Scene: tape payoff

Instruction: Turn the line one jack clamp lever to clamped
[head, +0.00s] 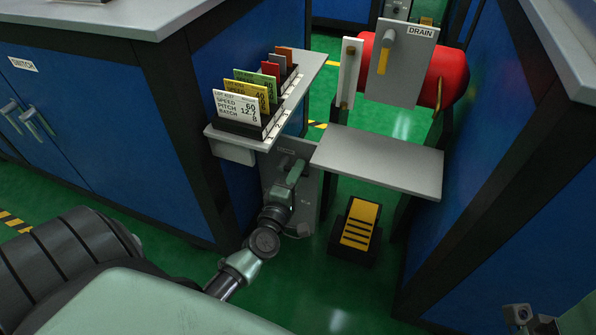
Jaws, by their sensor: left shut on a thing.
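A grey panel (309,204) with small markings stands low between the blue cabinets, under the card shelf. I take it to be the jack clamp panel, but its label is too small to read. My left gripper (291,182) is at the front of this panel, shut on the clamp lever. The gripper and wrist cover most of the lever, so its exact angle and setting cannot be told. At the bottom right corner only a small part of my right arm shows; its fingers are out of the picture.
A shelf (222,134) with several coloured cards is above the panel. A bare grey plate (380,160) juts out to the right. Below it is a black and yellow pedal (358,228). A DRAIN panel (402,75) fronts a red tank (448,78). Blue cabinets flank the narrow gap.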

